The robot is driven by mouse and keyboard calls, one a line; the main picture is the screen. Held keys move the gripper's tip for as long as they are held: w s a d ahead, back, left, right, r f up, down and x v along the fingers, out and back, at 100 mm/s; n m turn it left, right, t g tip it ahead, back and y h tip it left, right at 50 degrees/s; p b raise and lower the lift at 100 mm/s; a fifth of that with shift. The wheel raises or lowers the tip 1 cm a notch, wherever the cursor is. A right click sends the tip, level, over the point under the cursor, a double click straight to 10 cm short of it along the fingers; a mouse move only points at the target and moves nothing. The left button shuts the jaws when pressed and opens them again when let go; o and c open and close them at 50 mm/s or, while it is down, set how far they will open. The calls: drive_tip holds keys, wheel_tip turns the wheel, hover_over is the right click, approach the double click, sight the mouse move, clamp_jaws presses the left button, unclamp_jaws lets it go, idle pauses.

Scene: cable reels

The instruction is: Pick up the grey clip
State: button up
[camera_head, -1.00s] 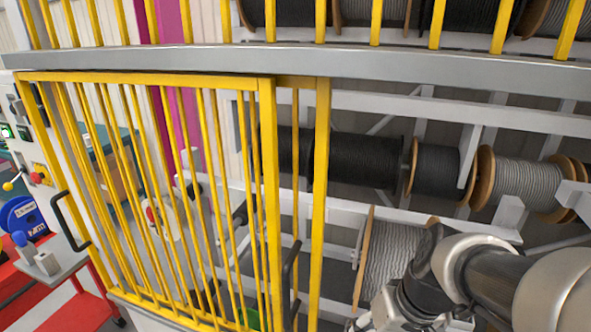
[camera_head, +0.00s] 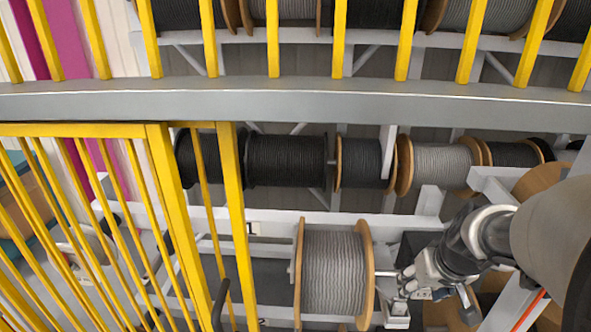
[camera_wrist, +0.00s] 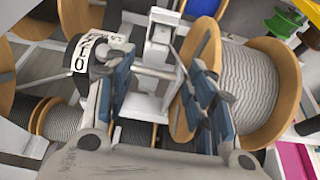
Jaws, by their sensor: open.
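My gripper (camera_wrist: 162,68) is open in the wrist view, its two blue-grey fingers standing apart. A thin metal shaft (camera_wrist: 153,72) shows across the gap between them. No object is clearly held. In the head view, my gripper (camera_head: 402,284) is at the right end of the shaft (camera_head: 385,273) of a grey cable reel (camera_head: 334,272). The fingers are small and partly hidden there.
A white stand (camera_wrist: 155,45) is beyond the fingers. The reel's wooden flange (camera_wrist: 262,130) is close to the right finger. Several reels on a rack (camera_head: 285,160) stand behind. A yellow fence (camera_head: 232,220) and a grey rail (camera_head: 290,102) cross the head view.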

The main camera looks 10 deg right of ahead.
sight(401, 304)
drive_tip(key=b+x, duration=0.4)
drive_tip(key=x, duration=1)
drive_tip(key=shift+w, duration=0.1)
drive_tip(key=shift+r, duration=0.1)
drive_tip(key=shift+c, duration=0.4)
drive_tip(key=c, duration=1.1)
